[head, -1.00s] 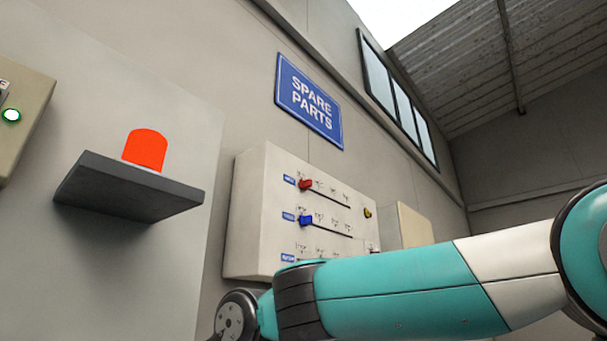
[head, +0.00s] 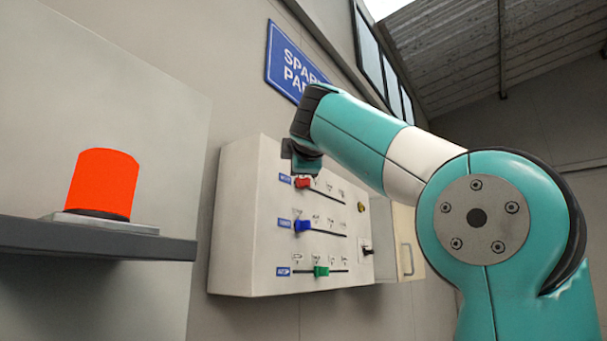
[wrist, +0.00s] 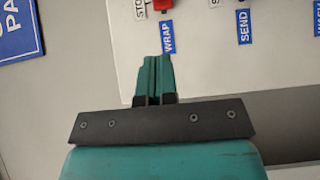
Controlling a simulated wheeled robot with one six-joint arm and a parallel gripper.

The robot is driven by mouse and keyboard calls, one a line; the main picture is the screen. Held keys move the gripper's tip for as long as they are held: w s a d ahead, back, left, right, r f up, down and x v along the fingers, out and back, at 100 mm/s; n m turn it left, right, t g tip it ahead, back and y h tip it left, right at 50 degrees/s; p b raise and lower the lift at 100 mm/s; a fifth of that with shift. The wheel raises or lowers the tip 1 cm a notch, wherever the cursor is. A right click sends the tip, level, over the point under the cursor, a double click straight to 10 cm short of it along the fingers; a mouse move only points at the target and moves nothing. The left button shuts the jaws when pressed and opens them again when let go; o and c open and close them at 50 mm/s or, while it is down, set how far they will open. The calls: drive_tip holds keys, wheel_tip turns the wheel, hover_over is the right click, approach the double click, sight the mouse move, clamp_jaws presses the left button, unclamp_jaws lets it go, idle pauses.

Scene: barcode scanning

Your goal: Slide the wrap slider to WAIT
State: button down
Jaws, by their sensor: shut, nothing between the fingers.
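The wrap slider is the red knob (head: 302,182) on the top track of the white panel (head: 245,235). It sits at the left end of that track. In the wrist view the red knob (wrist: 162,4) shows at the top edge, beside the blue WRAP label (wrist: 168,38) and a partly cut-off "STO" mark. My gripper (wrist: 153,58) is shut and empty, its tips near the WRAP label and short of the knob in the picture. In the head view my gripper (head: 303,160) is by the panel's upper left, just above the red knob. The WAIT mark cannot be read.
Below are a blue knob (head: 302,226) and a green knob (head: 321,271) on their own tracks. A SEND label (wrist: 244,27) is right of WRAP. A shelf (head: 90,240) with an orange-red beacon (head: 103,183) juts out at left. A blue sign (head: 290,62) hangs above.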

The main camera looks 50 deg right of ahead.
sight(303, 180)
drive_tip(key=w+d+p, duration=0.1)
drive_tip(key=d, duration=0.1)
drive_tip(key=w+d, duration=0.2)
drive_tip(key=w+d+p, duration=0.1)
drive_tip(key=d, duration=0.1)
drive_tip(key=shift+w+d+r+p, duration=0.1)
drive_tip(key=shift+w+p, duration=0.05)
drive_tip(key=shift+p, duration=0.2)
drive_tip(key=shift+w+d+p, duration=0.15)
drive_tip(key=shift+d+p, duration=0.2)
drive_tip(key=shift+d, duration=0.35)
